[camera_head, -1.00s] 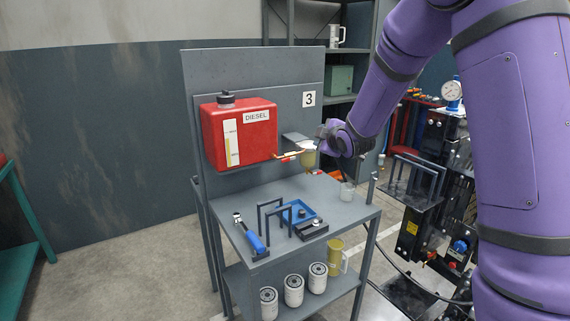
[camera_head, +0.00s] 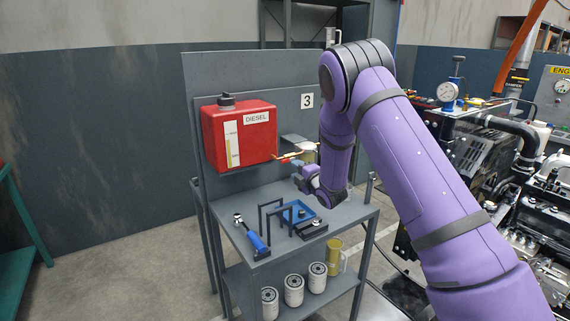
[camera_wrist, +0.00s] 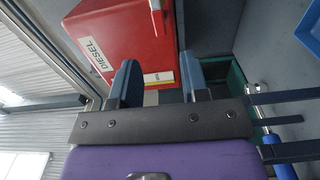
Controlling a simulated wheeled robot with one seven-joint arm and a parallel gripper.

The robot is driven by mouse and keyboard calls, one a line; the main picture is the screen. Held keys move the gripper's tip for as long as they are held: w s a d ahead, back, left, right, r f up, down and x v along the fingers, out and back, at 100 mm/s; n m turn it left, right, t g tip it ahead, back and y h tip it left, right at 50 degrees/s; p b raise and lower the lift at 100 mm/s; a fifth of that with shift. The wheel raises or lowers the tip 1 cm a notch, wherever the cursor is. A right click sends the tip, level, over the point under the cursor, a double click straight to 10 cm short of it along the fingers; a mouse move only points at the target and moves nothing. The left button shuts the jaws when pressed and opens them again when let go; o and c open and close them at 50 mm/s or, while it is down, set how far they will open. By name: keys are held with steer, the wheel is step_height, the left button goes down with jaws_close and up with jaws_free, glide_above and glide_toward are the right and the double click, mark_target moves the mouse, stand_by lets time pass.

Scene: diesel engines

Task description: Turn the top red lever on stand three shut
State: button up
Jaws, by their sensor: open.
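Stand three (camera_head: 340,222) is a grey metal bench with a back panel and a "3" sign (camera_head: 307,100). A red diesel tank (camera_head: 239,136) hangs on the panel; it also shows in the wrist view (camera_wrist: 118,35). A thin brass line (camera_head: 292,155) leaves the tank's right side, with a small reddish part that is too small to make out as a lever. My gripper (camera_head: 297,173) is just below this line, pointing left toward the tank. In the wrist view my gripper (camera_wrist: 158,78) is open and empty, its two blue-grey fingers apart. No lever shows between them.
On the bench lie a blue tray (camera_head: 298,212), dark upright handles (camera_head: 270,213) and a blue-handled tool (camera_head: 256,241). White filters (camera_head: 293,291) and a yellow jug (camera_head: 334,258) stand on the lower shelf. An engine (camera_head: 480,150) stands at right.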

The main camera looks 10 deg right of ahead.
mark_target(284, 162)
steer(key=x, duration=0.8)
steer(key=shift+w, duration=0.1)
steer(key=shift+c, duration=0.4)
jaws_close()
